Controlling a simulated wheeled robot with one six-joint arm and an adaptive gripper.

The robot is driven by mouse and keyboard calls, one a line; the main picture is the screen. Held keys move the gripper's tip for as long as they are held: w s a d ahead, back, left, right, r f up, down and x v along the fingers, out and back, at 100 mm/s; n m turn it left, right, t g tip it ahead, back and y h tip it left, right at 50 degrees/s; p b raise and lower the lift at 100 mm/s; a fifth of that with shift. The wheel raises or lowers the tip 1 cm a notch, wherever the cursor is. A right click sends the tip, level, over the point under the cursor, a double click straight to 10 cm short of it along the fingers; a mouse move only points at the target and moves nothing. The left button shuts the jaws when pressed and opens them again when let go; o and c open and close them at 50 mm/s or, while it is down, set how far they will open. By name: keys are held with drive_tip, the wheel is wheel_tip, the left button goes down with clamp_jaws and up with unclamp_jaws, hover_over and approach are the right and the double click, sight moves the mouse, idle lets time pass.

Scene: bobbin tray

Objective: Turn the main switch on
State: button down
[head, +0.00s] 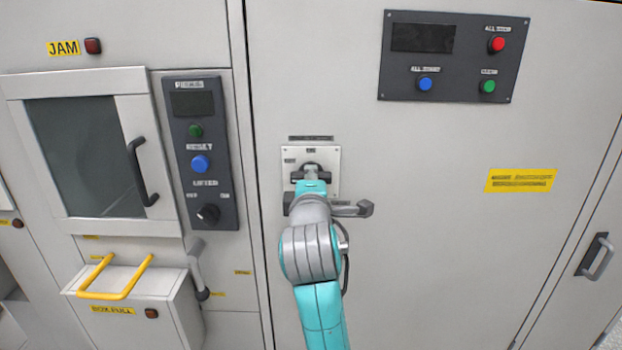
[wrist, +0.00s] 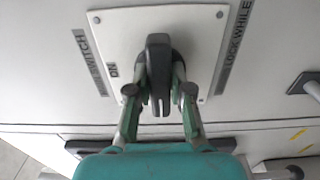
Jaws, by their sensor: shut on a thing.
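The main switch is a dark rotary handle on a pale square plate (head: 331,158) in the middle of the cabinet door. The wrist view shows the handle (wrist: 158,62) close up on its plate (wrist: 200,30), with an ON mark at its left side. The handle lies up and down in that view, crosswise to the ON mark. My gripper (wrist: 160,92) is shut on the handle, one finger on each side. In the head view, my gripper (head: 311,178) and wrist hide the lower part of the plate.
A dark door handle (head: 352,209) sticks out just below the plate, right beside my wrist. A button panel (head: 455,75) is at the upper right. A narrow control panel (head: 215,125), a windowed door (head: 95,150) and a box with a yellow handle (head: 115,290) are at left.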

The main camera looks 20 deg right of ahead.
drive_tip(key=shift+m, duration=0.3)
drive_tip(key=m, duration=0.8)
drive_tip(key=shift+m, duration=0.4)
drive_tip(key=m, duration=0.4)
drive_tip(key=shift+m, duration=2.2)
drive_tip(key=c, duration=1)
unclamp_jaws()
drive_tip(key=shift+c, duration=0.2)
